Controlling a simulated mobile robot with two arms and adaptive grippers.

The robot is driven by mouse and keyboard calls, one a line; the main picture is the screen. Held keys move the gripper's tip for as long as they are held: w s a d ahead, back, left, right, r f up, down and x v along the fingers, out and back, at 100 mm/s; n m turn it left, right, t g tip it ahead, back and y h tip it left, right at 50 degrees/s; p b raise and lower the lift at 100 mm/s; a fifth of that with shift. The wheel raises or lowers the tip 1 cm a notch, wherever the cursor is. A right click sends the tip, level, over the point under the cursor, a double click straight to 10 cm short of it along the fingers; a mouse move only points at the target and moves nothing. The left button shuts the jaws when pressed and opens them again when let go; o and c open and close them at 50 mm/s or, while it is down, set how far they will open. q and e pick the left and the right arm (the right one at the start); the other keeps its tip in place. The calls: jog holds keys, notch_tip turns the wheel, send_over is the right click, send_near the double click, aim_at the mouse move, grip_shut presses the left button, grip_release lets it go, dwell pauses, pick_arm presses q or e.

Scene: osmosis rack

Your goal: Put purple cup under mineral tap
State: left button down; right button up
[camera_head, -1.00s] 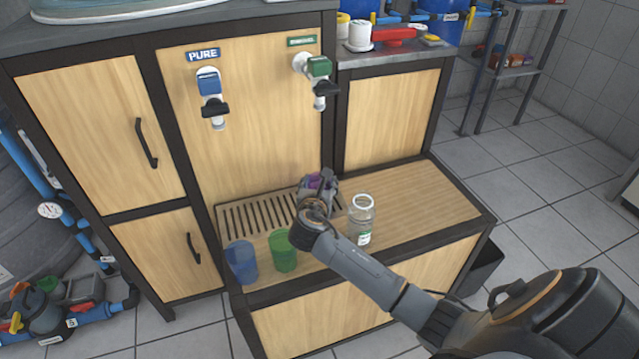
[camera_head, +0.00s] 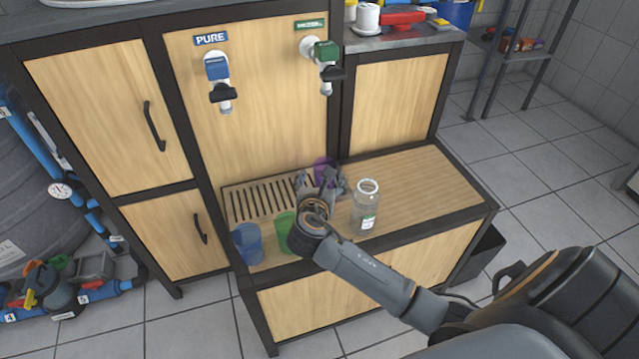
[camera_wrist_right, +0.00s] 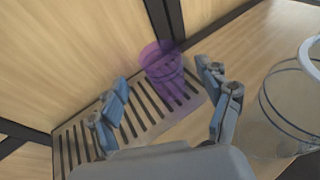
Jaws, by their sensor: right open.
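The purple cup (camera_head: 325,171) stands upright on the right end of the slatted drip tray (camera_head: 243,206), below the green mineral tap (camera_head: 326,62). It also shows in the right wrist view (camera_wrist_right: 161,62), beyond the fingertips. My right gripper (camera_head: 322,180) is open and just in front of the cup, partly hiding it in the head view. In the wrist view its fingers (camera_wrist_right: 165,95) are spread apart with nothing between them. My left gripper is not in view.
A green cup (camera_head: 285,231) and a blue cup (camera_head: 247,243) stand left of my right gripper near the shelf's front edge. A clear glass bottle (camera_head: 366,207) stands close to its right. The blue pure tap (camera_head: 219,82) is to the left. The shelf's right part is clear.

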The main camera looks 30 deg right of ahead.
pick_arm(q)
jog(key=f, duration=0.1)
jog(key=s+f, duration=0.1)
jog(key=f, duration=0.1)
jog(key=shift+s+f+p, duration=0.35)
jog(key=shift+p, duration=0.05)
pick_arm(e)
jog(key=v, duration=0.5)
jog(key=shift+s+a, duration=0.1)
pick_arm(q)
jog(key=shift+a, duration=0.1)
